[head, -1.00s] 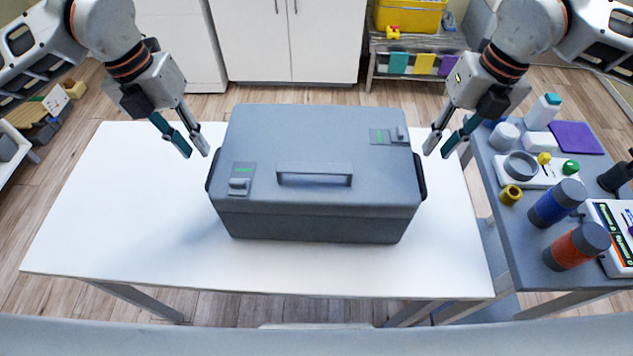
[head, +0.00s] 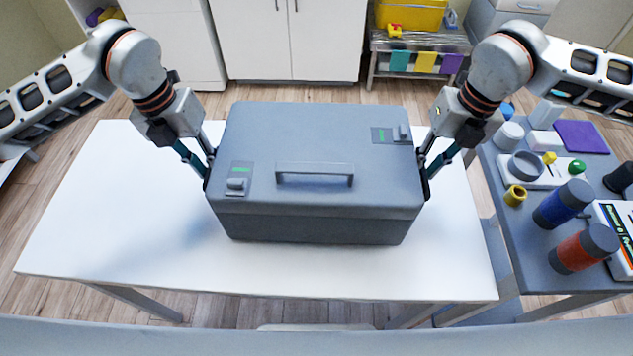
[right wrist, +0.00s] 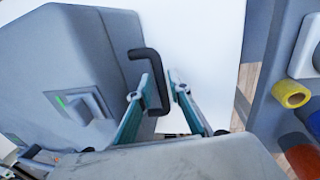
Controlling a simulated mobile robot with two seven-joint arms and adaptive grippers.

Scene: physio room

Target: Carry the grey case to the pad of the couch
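The grey case (head: 318,215) stands closed on the white table, with a top handle, two latches with green marks, and a dark handle at each end. My right gripper (head: 426,178) is at the case's right end. In the right wrist view, my right gripper's fingers (right wrist: 163,88) are apart, with the dark side handle (right wrist: 152,62) between them. My left gripper (head: 207,172) is at the left end, its fingers apart and their tips partly hidden by the case. I cannot make out the couch pad for certain.
The white table (head: 110,220) is bare to the left of the case. At the right, a grey side table (head: 505,225) holds bottles, a purple pad and a yellow ring close to my right arm. White cabinets (head: 290,45) and a rack with a yellow bin (head: 410,15) stand behind.

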